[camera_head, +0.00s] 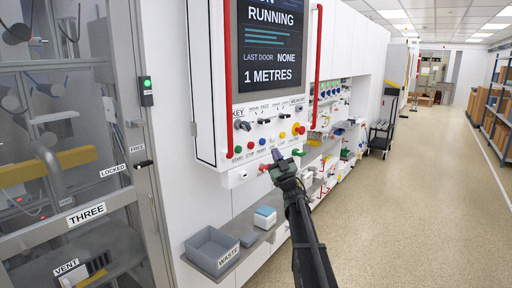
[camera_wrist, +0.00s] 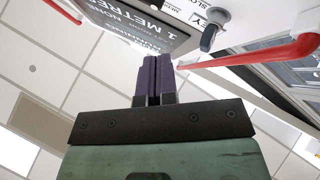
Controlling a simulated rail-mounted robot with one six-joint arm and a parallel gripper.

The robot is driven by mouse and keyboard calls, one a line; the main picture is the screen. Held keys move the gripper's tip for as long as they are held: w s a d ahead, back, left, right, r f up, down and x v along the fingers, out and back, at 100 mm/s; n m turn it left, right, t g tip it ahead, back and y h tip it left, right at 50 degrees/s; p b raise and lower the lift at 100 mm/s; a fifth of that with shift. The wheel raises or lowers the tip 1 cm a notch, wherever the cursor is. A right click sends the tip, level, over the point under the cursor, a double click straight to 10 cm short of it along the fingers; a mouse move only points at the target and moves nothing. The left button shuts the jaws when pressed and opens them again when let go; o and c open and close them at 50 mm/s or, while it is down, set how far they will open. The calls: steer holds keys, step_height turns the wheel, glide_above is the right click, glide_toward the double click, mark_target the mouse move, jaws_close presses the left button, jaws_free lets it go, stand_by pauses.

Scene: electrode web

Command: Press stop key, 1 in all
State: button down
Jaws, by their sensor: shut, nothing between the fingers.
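The white control panel (camera_head: 225,135) carries a row of coloured keys under its screen. A green key (camera_head: 238,149) sits at the left over a small label that seems to read START. The red stop key (camera_head: 250,145) is just right of it, over a label that seems to read STOP. My gripper (camera_head: 277,154) has its purple fingers together, to the right of and slightly lower than the stop key. Whether the fingertips touch the panel cannot be told. In the wrist view the shut fingers (camera_wrist: 153,78) point toward the screen's edge; no stop key shows there.
The screen (camera_head: 270,45) reads RUNNING, flanked by red rails (camera_head: 317,80). Knobs (camera_head: 242,125) and other coloured keys (camera_head: 282,134) are close by. Below are a grey waste bin (camera_head: 212,248) and a shelf. A glazed cabinet (camera_head: 75,130) stands left; the aisle floor (camera_head: 410,190) is clear.

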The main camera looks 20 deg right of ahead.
mark_target(251, 145)
steer(key=shift+a, duration=0.1)
steer(key=w+a, duration=0.3)
steer(key=w, duration=0.5)
steer(key=shift+a, duration=0.2)
stand_by(1.8)
steer(key=shift+w+a, duration=0.15)
steer(key=shift+w, duration=0.25)
steer(key=shift+w+a, duration=0.2)
steer(key=shift+w, duration=0.25)
stand_by(0.6)
steer(key=shift+s, duration=0.15)
steer(key=shift+s+d, duration=0.35)
steer(key=shift+s, duration=0.3)
